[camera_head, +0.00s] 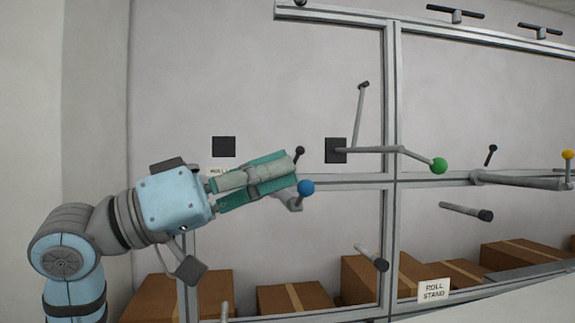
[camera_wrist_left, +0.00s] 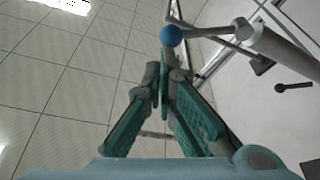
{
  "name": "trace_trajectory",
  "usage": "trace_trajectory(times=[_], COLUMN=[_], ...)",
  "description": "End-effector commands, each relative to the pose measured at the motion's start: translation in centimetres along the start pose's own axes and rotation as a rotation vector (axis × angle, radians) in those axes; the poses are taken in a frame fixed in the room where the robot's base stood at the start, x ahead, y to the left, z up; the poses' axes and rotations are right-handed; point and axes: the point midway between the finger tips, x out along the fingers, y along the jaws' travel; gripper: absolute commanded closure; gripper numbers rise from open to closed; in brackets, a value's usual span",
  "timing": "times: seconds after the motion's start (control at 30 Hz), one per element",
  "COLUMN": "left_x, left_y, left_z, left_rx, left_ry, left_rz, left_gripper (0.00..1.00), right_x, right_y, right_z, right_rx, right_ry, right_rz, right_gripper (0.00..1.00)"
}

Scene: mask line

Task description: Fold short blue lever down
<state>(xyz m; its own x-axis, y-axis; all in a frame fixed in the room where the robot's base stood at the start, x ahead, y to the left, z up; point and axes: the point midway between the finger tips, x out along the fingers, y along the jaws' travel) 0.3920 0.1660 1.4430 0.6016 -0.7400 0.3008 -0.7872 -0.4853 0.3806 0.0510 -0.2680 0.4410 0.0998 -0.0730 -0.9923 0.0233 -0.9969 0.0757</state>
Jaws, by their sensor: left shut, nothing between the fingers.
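The short blue lever shows as a blue ball knob (camera_head: 306,188) on a short grey arm, at the frame's horizontal rail. Much of its arm is hidden behind my left gripper (camera_head: 290,172) in the head view. My left gripper comes in from the left with its teal fingers shut and nothing between them. In the left wrist view the blue knob (camera_wrist_left: 171,35) lies just beyond the closed fingertips (camera_wrist_left: 163,70), with its grey rod reaching right. I cannot tell whether the fingertips touch the lever. My right gripper is not in view.
A green-knobbed lever (camera_head: 438,166) and a yellow-knobbed lever (camera_head: 568,155) stand to the right. Grey pegs (camera_head: 466,211) stick out from the frame. Cardboard boxes (camera_head: 295,298) and a roll stand sign (camera_head: 433,290) are below. Open space lies left of the frame.

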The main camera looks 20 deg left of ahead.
Motion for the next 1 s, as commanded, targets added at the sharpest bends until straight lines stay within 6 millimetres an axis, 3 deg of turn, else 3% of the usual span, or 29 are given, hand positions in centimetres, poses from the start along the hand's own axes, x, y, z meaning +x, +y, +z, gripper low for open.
trace_trajectory(times=[0.5,1.0], left_x=[-1.2,-1.2], left_y=[0.4,0.5], left_z=[2.8,3.0], left_rx=[-0.002,-0.003], left_ry=[0.002,0.002], left_rz=[-0.005,-0.005], left_gripper=[1.00,1.00], right_x=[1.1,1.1], right_y=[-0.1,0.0], right_z=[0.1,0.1], right_rx=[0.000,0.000], right_ry=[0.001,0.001], right_rz=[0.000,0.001], right_gripper=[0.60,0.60])
